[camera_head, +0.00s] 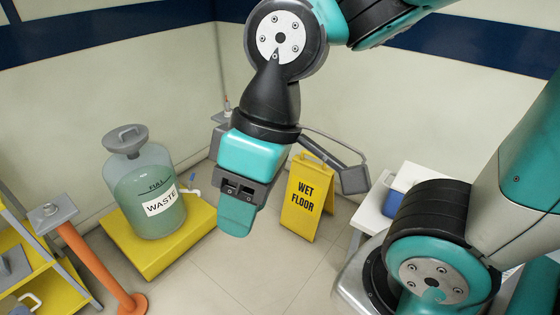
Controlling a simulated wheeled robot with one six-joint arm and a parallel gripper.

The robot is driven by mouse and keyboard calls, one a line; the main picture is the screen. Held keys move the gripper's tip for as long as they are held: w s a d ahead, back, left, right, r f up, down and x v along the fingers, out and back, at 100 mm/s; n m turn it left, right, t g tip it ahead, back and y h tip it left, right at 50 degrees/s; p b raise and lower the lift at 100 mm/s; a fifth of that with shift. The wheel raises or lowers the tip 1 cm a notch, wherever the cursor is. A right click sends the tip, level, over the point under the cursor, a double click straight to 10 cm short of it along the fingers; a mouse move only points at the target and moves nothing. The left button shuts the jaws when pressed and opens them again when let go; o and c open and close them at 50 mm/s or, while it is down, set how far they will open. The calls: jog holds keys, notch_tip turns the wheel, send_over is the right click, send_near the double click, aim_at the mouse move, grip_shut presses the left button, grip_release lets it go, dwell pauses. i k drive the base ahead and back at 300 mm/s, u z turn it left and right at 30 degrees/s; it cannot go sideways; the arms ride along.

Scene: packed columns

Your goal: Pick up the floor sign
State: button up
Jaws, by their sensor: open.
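The floor sign (303,200) is a yellow folding sign reading "WET FLOOR". It stands upright on the tiled floor near the back corner, right of centre. My gripper (238,214) hangs in front of and to the left of the sign in the picture, apart from it. It is open, with nothing seen in it. Its teal fingers overlap in this view, so the gap between them is hidden. Part of my gripper's grey bracket crosses near the sign's top right.
A glass jar labelled "WASTE" (145,185) stands on a yellow platform (160,255) at left. An orange post (90,265) and yellow shelf (50,280) are at lower left. A white table (375,215) with a blue container (397,195) is right. Floor before the sign is clear.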

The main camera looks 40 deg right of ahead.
aim_at(310, 188)
jog(key=z, duration=0.35)
jog(key=i, duration=2)
jog(key=z, duration=0.35)
jog(key=i, duration=0.45)
jog(key=z, duration=0.15)
